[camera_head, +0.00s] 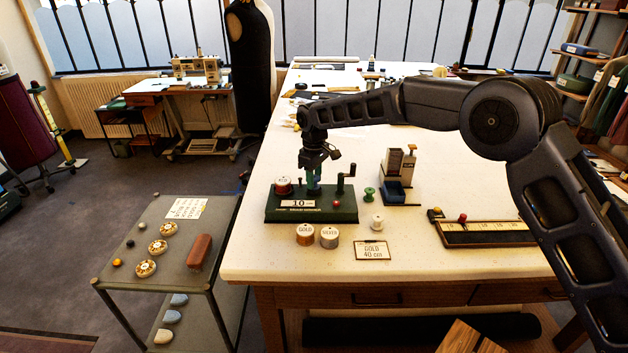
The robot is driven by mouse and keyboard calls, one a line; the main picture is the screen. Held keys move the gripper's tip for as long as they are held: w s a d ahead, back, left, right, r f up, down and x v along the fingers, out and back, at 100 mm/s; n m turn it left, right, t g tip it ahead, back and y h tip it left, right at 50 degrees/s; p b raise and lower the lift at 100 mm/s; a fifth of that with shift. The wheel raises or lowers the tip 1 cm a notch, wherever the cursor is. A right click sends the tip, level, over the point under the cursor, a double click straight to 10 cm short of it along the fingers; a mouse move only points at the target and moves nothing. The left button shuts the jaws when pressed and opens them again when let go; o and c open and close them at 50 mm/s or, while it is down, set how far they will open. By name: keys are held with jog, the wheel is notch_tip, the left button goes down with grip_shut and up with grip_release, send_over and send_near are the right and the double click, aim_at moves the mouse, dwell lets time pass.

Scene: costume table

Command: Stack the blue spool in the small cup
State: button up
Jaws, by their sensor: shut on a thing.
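My gripper (314,168) points down over the green winding stand (312,214). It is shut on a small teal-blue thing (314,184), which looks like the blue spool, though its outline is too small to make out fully. Its lower end is close to the top of the stand; I cannot tell whether they touch. No small cup shows clearly. A blue open holder (397,193) sits at the front of a wooden block stand (400,165) to the right, but I cannot tell whether it is the cup.
A reddish spool (283,186) and a crank (346,179) flank my gripper. A ruler tray (486,233) lies right. A grey cart (185,239) stands left.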

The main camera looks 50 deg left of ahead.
jog(key=shift+f, duration=0.3)
jog(key=shift+f, duration=0.35)
jog(key=o, duration=0.9)
jog(key=shift+o, duration=0.2)
notch_tip(320, 180, up, 13)
jog(key=shift+f, duration=0.15)
